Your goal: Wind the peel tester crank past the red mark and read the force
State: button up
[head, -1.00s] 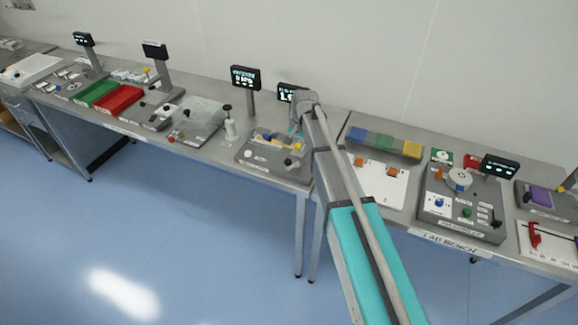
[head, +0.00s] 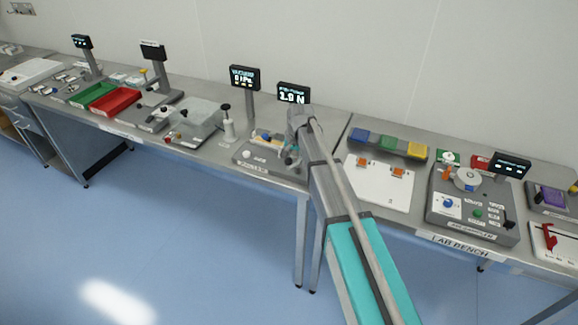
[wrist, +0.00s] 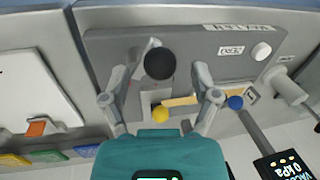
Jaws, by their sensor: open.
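The peel tester (head: 262,171) is a grey plate on the bench, and it also fills the upper middle of the wrist view (wrist: 215,45). It has a white button (wrist: 261,51) beside a ZERO label, a yellow strip (wrist: 180,101), a yellow knob (wrist: 160,114) and a blue knob (wrist: 235,102). The black crank knob (wrist: 160,63) shows between my open fingers; I cannot tell whether they touch it. My gripper (wrist: 161,72) is over the tester, also in the head view (head: 291,150), where it hides the crank. The force display (head: 293,92) seems to read 1.9 N.
A vacuum display (head: 244,78) on a post stands close left of my gripper, also in the wrist view (wrist: 285,166). A white board with orange clips (head: 378,183) lies right of the tester. The bench's front edge is close in front.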

jog(key=shift+a+f+b, duration=0.15)
jog(key=shift+f+b, duration=0.55)
jog(key=shift+f, duration=0.3)
grip_shut()
jog(key=shift+s+d+n+g, duration=0.15)
jog(key=shift+d+n, duration=0.1)
jog(key=shift+n, duration=0.6)
jog(key=shift+s+d+n+g, duration=0.2)
jog(key=shift+d+n, duration=0.1)
jog(key=shift+n, duration=0.6)
jog(key=shift+s+d+n+g, duration=0.15)
jog(key=shift+d+n, duration=0.1)
jog(key=shift+n, duration=0.6)
